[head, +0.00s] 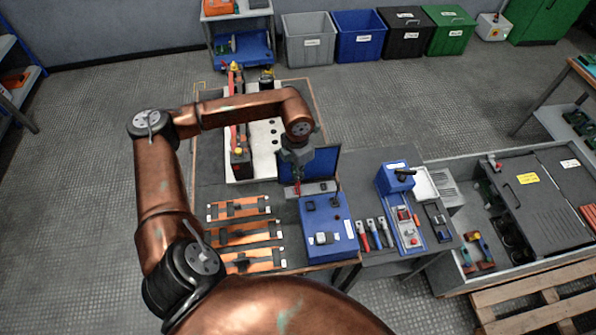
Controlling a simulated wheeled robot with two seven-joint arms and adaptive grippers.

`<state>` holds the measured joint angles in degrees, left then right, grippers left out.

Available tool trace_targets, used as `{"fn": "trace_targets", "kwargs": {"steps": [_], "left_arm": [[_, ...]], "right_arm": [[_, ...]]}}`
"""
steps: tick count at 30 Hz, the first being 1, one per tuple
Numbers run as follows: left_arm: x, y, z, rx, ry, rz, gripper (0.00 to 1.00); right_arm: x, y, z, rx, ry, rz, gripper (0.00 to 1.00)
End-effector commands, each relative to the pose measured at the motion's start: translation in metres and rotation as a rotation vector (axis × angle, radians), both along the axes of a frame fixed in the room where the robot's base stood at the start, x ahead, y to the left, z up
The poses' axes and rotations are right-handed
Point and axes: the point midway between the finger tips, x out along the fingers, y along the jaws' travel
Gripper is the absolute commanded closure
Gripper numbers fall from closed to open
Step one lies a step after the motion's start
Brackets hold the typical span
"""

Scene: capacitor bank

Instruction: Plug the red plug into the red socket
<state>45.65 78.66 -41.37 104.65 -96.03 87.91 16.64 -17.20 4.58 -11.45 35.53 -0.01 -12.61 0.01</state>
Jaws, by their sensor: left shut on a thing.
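My left gripper (297,176) hangs pointing down from the copper-coloured arm, above the middle of the workbench. It is shut on a small red piece (297,187), which looks like the red plug. The fingertips are small and partly dark, so the grip is hard to make out. Just below is a grey strip (321,187) in front of a dark blue panel (323,164). I cannot tell for sure which fitting is the red socket. My right gripper is not in view.
Orange strapped bars (240,209) lie at the bench's front left. A white board (265,150) with tall red parts stands behind. To the right, a side table holds red, blue and black-handled tools (374,233) and a blue tray (403,216).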

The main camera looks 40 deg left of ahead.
Motion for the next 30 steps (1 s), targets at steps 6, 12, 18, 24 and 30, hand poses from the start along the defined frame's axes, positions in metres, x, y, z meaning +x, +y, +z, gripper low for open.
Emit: {"fn": "trace_targets", "kwargs": {"steps": [6, 12, 18, 24, 30], "left_arm": [[0.0, 0.0, -0.015, 0.001, 0.002, 0.0, 1.0], [0.0, 0.0, -0.026, 0.001, 0.002, 0.0, 1.0], [0.0, 0.0, -0.037, 0.0, 0.001, 0.0, 1.0], [0.0, 0.0, -0.04, 0.0, 0.001, 0.0, 1.0], [0.0, 0.0, -0.039, 0.0, 0.0, 0.0, 1.0]], "right_arm": [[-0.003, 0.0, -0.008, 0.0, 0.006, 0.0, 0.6], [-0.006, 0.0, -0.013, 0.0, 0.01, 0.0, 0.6], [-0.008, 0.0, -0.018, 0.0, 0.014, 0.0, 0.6], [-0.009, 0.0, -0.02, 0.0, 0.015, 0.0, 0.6], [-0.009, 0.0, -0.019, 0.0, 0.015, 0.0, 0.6]]}}
